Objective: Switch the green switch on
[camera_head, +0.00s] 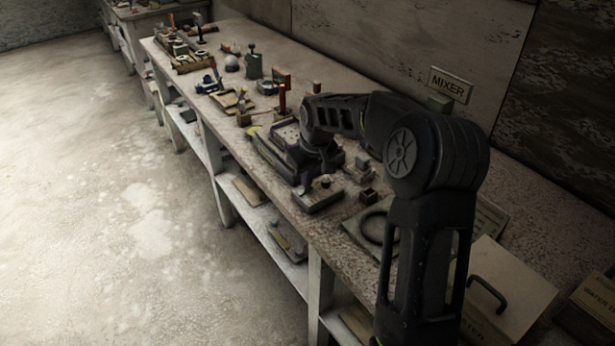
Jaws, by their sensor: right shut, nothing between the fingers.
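My right arm reaches in from the lower right over the long workbench. Its gripper (303,187) points down at the bench near the front edge, shut and empty, beside a small dark box with a knob (318,196). I cannot make out a switch that is clearly green. A small greenish box (439,103) is on the wall under the MIXER sign (450,84), partly behind my arm. A dark green object (253,64) stands farther along the bench. My left gripper is not in view.
The workbench (520,195) runs along the wall, crowded with small tools, trays and blocks. Red-topped posts (282,98) stand behind the gripper. A pale box with a black handle (505,285) is at the lower right. The floor at left is clear.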

